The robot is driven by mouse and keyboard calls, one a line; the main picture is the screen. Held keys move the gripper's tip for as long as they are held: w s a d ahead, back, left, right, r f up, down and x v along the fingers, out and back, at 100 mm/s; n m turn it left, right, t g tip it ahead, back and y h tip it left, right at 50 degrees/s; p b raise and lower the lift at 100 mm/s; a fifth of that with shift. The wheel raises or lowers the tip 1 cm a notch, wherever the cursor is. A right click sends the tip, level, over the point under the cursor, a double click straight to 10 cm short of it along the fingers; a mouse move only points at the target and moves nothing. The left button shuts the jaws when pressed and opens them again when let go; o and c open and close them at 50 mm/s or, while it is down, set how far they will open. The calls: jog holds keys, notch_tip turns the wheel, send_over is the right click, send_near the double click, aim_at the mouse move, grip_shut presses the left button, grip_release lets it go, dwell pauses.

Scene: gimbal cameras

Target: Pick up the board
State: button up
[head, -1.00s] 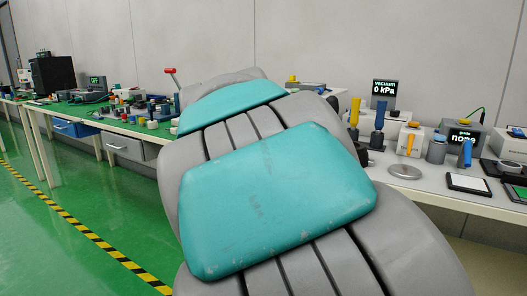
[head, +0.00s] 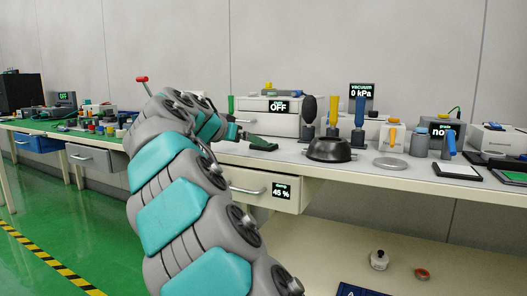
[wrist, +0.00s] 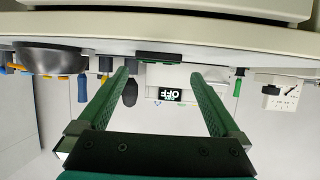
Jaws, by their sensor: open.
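The wrist picture is upside down. A thin dark flat piece with a green edge (wrist: 160,57), possibly the board, lies near the bench edge, beyond and between the fingertips. Another flat green-topped piece in a dark frame (head: 510,177) lies at the bench's far right; I cannot tell which is the board.
A black dome (head: 330,149) and a metal ring (head: 390,163) stand right of my gripper. A white unit reading OFF (head: 268,117) stands behind it. A drawer (head: 262,188) is under the bench. A dark blue panel (head: 360,291) lies low at the bottom.

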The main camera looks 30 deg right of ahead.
aim_at(259, 151)
jog(key=x, duration=0.6)
jog(key=shift+w+d+r, duration=0.15)
jog(key=shift+d, duration=0.25)
jog(key=shift+c, duration=0.2)
jog(key=c, duration=1)
jog(key=shift+o, duration=0.2)
